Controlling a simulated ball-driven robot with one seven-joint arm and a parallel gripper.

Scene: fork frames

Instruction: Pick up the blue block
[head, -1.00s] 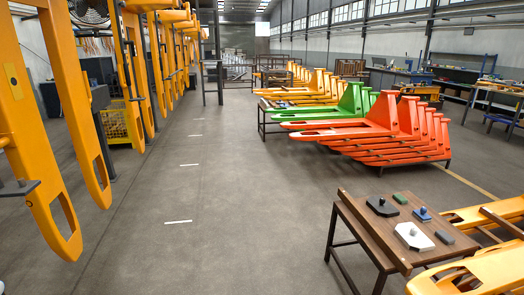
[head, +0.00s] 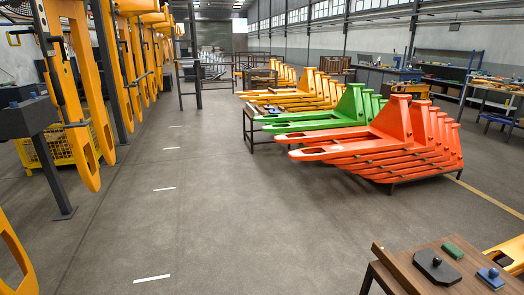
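A small blue block (head: 489,280) with a round blue knob on top sits on a brown wooden table (head: 402,270) at the bottom right of the head view. A black angular plate (head: 439,270) with a knob lies to its left. A flat green block (head: 453,250) lies behind it, near the far edge. The near part of the tabletop is cut off by the frame. My gripper does not show.
Yellow forks (head: 90,75) hang along the left. The grey floor (head: 235,215) between is clear.

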